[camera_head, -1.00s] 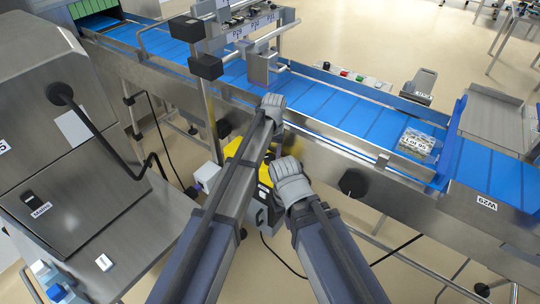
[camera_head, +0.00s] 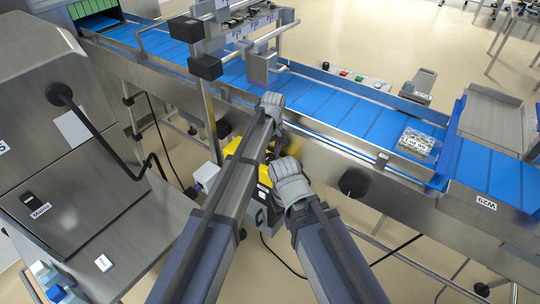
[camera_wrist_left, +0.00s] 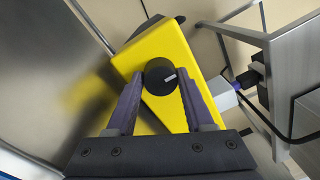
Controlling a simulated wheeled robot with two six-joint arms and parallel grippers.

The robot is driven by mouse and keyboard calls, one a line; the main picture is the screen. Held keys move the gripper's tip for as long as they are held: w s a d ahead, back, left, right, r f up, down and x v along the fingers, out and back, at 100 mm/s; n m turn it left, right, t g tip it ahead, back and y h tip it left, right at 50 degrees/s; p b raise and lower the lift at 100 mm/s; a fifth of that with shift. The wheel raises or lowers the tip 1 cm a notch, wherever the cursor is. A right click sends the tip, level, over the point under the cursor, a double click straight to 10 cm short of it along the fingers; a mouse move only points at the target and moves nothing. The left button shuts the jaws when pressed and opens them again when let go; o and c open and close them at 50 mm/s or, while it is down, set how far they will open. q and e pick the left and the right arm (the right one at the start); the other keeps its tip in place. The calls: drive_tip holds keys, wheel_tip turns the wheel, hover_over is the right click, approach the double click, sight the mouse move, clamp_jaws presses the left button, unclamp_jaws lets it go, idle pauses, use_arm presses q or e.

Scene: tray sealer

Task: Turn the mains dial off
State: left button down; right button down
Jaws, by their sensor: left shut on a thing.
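A round black dial (camera_wrist_left: 157,72) with a white pointer mark sits on a yellow box face in the left wrist view. The mark points to the right and slightly up. My left gripper (camera_wrist_left: 160,88) is shut on the dial, one finger on each side. In the head view my left gripper's wrist (camera_head: 272,106) is by the conveyor's near side, and its fingers are hidden. My right gripper's wrist (camera_head: 290,180) is just below and right of it; its fingers cannot be made out. The yellow box (camera_head: 232,148) is partly hidden behind my left arm.
A blue conveyor (camera_head: 330,103) runs behind the grippers, with a labelled pack (camera_head: 416,142) on it. A steel machine (camera_head: 75,185) at left bears a black switch labelled Mains (camera_head: 40,209). A black knob (camera_head: 353,183) is on the conveyor side. Cables hang near the yellow box.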

sight(271, 156)
idle(0.5)
use_arm(q)
drive_tip(key=shift+c, duration=1.4)
unclamp_jaws()
drive_tip(key=shift+r, duration=0.15)
wheel_tip(271, 156, up, 8)
drive_tip(key=p, duration=0.8)
drive_tip(key=shift+w+d+f, duration=0.1)
drive_tip(key=shift+d+f, duration=0.05)
drive_tip(key=shift+f, duration=0.05)
drive_tip(key=shift+f, duration=0.1)
